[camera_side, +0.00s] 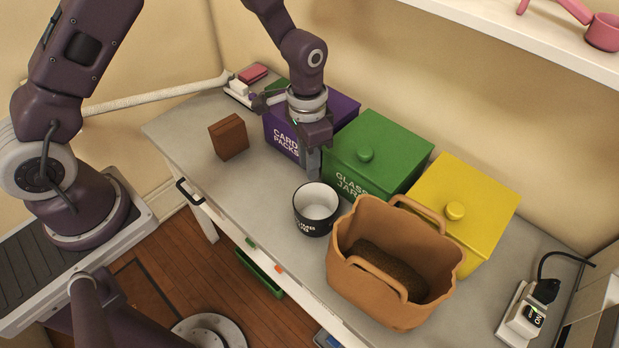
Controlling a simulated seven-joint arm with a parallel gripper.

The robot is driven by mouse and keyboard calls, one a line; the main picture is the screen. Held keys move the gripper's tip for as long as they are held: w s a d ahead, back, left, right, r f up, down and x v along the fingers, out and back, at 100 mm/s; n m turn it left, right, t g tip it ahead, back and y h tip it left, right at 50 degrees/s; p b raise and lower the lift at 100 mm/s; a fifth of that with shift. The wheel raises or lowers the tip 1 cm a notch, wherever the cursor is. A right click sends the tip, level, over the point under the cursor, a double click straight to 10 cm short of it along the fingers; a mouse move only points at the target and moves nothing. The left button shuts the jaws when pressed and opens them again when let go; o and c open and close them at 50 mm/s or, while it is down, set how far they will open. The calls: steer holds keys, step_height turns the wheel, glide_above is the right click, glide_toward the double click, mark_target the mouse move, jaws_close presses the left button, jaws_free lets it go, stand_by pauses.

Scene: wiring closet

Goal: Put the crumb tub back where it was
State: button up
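The crumb tub (315,222) is a small round tub, black outside with white lettering and white inside. It stands upright on the grey counter, left of the tan basket, and looks empty. My gripper (313,172) points down just behind and above the tub's far rim. I cannot tell whether a finger touches the rim. From this side the fingers overlap, so the gap between them is hidden.
The tan basket (350,275) holds a brown loaf-like thing (385,268). Purple (281,138), green (375,140) and yellow (470,205) lidded bins line the wall. A brown box (229,137) stands left. A charger (527,316) is at right. Counter left of the tub is clear.

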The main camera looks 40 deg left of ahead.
steer(key=s+a+r+n+t, duration=0.15)
steer(key=s+r, duration=0.25)
steer(key=r, duration=0.6)
steer(key=s+a+r+n+t, duration=0.1)
steer(key=s+a+r+t, duration=0.15)
steer(key=r, duration=0.85)
steer(key=s+a+r+n+t, duration=0.1)
steer(key=s+r, duration=0.1)
steer(key=s, duration=0.5)
steer(key=s+a+r+n+t, duration=0.1)
steer(key=s+a+r, duration=0.1)
steer(key=s, duration=0.6)
steer(key=shift+a+r+y, duration=0.3)
steer(key=shift+r, duration=0.45)
